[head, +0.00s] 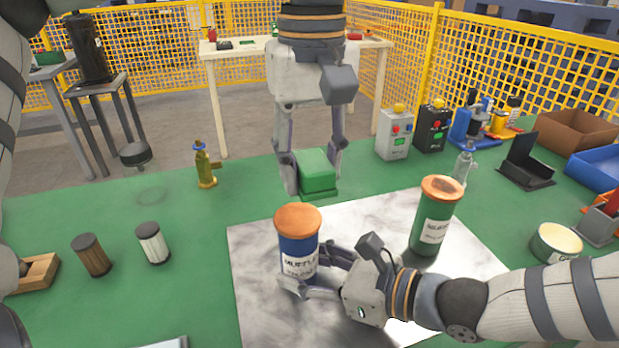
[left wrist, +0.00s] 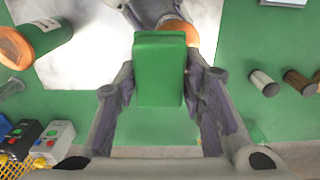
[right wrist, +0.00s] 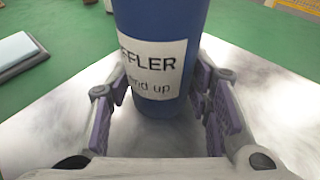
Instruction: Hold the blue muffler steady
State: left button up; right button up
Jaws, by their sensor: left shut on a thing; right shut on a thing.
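The blue muffler (head: 298,252) stands upright on the pale metal plate (head: 262,305), with a copper-coloured top and a white label. My right gripper (head: 318,275) is shut on its lower body from the right; the right wrist view shows the blue muffler (right wrist: 160,30) between the fingers. My left gripper (head: 315,180) is shut on a green block (head: 317,171), held above and behind the blue muffler. The left wrist view shows the green block (left wrist: 160,70) between the fingers, partly covering the blue muffler's copper top (left wrist: 178,30).
A green muffler (head: 433,225) stands to the right on the plate. A small yellow bottle (head: 204,168), two small cylinders (head: 152,243) and a round tin (head: 556,243) stand on the green table. Control boxes (head: 394,135) and bins (head: 575,133) line the back right.

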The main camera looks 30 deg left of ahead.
pick_arm(q)
jog(key=shift+r, duration=1.75)
pick_arm(e)
jog(key=o, duration=0.9)
jog(key=shift+o, duration=0.2)
jog(key=v, duration=1.2)
